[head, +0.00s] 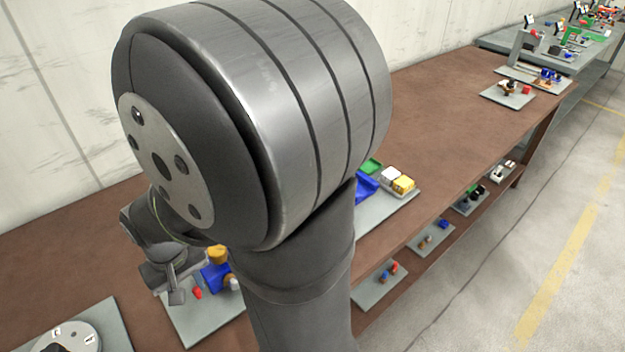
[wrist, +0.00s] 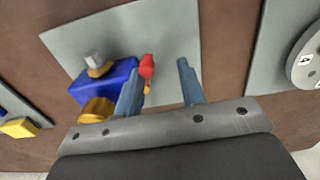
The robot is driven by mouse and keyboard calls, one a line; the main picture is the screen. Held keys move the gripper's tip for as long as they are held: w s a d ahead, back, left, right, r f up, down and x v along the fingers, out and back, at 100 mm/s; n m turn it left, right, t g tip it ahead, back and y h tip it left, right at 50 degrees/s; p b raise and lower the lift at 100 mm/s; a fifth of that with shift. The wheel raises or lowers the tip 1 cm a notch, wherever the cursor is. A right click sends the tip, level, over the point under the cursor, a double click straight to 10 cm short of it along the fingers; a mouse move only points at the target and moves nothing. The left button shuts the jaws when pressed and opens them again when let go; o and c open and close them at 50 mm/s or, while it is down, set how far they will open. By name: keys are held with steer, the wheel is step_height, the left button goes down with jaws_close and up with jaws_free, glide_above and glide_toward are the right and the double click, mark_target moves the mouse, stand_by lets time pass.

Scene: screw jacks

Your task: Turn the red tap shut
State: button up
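The red tap (wrist: 147,67) is a small red handle on the side of a blue block (wrist: 105,82) in the wrist view. The block carries a grey knob (wrist: 94,62) and a yellow part (wrist: 97,109) and sits on a grey plate (wrist: 165,35). The red tap also shows in the head view (head: 197,293), just right of my gripper (head: 176,290). In the wrist view, my gripper (wrist: 160,78) is open, with the red tap near the left finger. I cannot tell whether they touch. Nothing is held. The finger hides part of the block.
A plate with a round grey dial (head: 72,340) lies at the front left in the head view. Another plate with a yellow block (head: 403,184) lies to the right. My arm covers the middle of the view.

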steer(key=a+m, duration=0.1)
steer(key=m, duration=0.2)
steer(key=shift+a+m, duration=0.2)
steer(key=shift+m, duration=0.1)
step_height(320, 180, up, 17)
steer(key=w+d+f+n+t, duration=0.1)
steer(key=w+d+n, duration=0.2)
steer(key=w+d, duration=0.6)
steer(key=w+d+f+n+t, duration=0.2)
steer(key=w+d, duration=0.6)
steer(key=d, duration=0.8)
steer(key=shift+w+n, duration=0.4)
steer(key=shift+n, duration=0.8)
steer(key=s+a+r+m+g, duration=0.2)
steer(key=s+a, duration=0.7)
steer(key=a, duration=0.3)
steer(key=s+a+r+m+g, duration=0.1)
steer(key=s+a+m, duration=0.2)
steer(key=s+a, duration=0.75)
steer(key=f, duration=0.5)
steer(key=w+a+f, duration=0.1)
steer(key=f, duration=1.1)
steer(key=shift+w+a, duration=0.15)
steer(key=shift+w, duration=0.1)
